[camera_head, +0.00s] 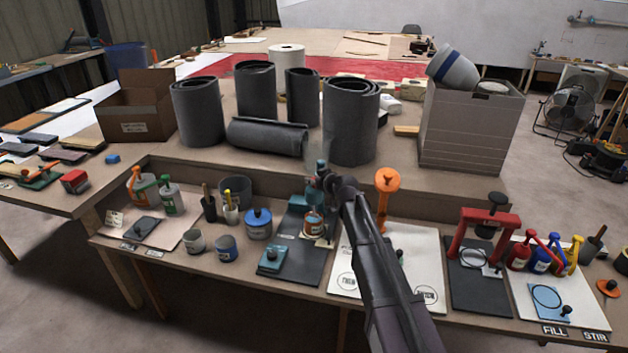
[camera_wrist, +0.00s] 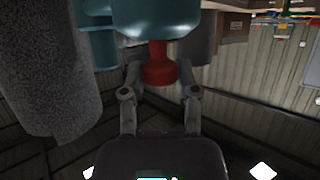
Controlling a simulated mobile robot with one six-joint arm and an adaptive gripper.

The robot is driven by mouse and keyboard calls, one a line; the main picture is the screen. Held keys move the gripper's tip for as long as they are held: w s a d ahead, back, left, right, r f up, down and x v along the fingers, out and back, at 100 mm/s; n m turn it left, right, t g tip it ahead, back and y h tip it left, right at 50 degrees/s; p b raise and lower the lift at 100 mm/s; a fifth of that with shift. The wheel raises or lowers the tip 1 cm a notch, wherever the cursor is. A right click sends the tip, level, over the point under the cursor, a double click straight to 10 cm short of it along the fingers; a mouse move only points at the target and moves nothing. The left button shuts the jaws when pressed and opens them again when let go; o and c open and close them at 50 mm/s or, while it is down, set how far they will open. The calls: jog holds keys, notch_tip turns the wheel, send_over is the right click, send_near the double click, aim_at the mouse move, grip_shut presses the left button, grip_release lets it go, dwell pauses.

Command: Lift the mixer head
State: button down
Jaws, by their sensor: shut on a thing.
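The mixer is teal and stands on a black mat (camera_head: 298,235), with a teal block carrying a dark knob (camera_head: 271,252) at the mat's front. The mixer head (camera_wrist: 155,18) fills the top of the wrist view, with a red knob (camera_wrist: 158,58) hanging from it. My gripper (camera_wrist: 159,82) has its two fingers on either side of this knob and is shut on it. In the head view my gripper (camera_head: 326,180) is at the mixer's upper part, and my arm hides much of it. An orange-labelled can (camera_head: 315,226) stands below the head.
An orange upright tool (camera_head: 386,190) stands close to the right of my arm, on a white board (camera_head: 345,265). Dark rolls (camera_head: 350,120) stand on the raised shelf behind. A blue-lidded pot (camera_head: 258,224) and small cans are left of the mixer. A red press (camera_head: 484,235) stands further right.

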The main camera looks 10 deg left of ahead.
jog(key=shift+r+p, duration=2.75)
jog(key=shift+p, duration=0.05)
jog(key=shift+w, duration=0.1)
jog(key=shift+c, duration=1.8)
grip_release()
jog(key=shift+f, duration=0.15)
notch_tip(320, 180, down, 6)
jog(key=b, duration=0.6)
jog(key=shift+r, duration=0.25)
jog(key=p+v, duration=0.6)
jog(key=v, duration=0.8)
jog(key=s+d+f+m+g+h+p, duration=0.3)
jog(key=s+d+g, duration=0.3)
jog(key=s+d, duration=0.6)
jog(key=shift+s+f+h+p, duration=0.45)
jog(key=shift+h+p, duration=0.2)
jog(key=shift+h, duration=0.25)
